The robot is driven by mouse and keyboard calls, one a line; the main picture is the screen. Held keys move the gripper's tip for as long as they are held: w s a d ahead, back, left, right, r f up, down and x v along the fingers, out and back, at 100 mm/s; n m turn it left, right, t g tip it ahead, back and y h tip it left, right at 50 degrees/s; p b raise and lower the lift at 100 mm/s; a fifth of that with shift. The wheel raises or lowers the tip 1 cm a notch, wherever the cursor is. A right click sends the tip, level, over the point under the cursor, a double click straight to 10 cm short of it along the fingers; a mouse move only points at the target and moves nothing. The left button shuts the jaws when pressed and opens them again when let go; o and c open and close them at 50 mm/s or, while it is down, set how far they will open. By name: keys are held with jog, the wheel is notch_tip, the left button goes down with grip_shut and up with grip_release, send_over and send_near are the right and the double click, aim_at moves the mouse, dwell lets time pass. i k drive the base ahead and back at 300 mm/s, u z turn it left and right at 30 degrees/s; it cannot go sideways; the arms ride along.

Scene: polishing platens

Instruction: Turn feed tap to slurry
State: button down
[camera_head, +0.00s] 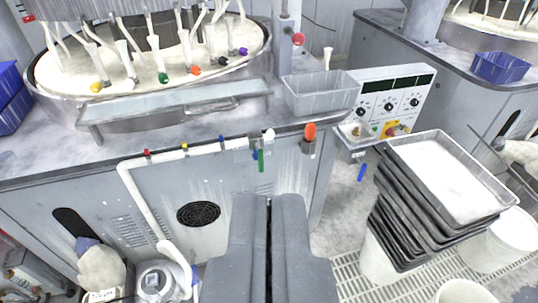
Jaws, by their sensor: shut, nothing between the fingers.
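My gripper (269,200) is at the bottom centre, its two grey fingers side by side, shut and empty. I cannot read any slurry label. An orange knob-like part (310,132) is just to the right.
The round platen basin (50,95) and a grey bin (318,95) stand on the machine top. A control panel (392,100) is to the right. Stacked trays (450,175) and white buckets (462,291) crowd the right floor. A pump-like unit (160,280) stands at lower left.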

aim_at(261, 152)
jog(key=u, duration=0.1)
jog(key=k, duration=1.05)
jog(key=z, duration=0.85)
jog(key=i, duration=1.8)
jog(key=u, duration=0.25)
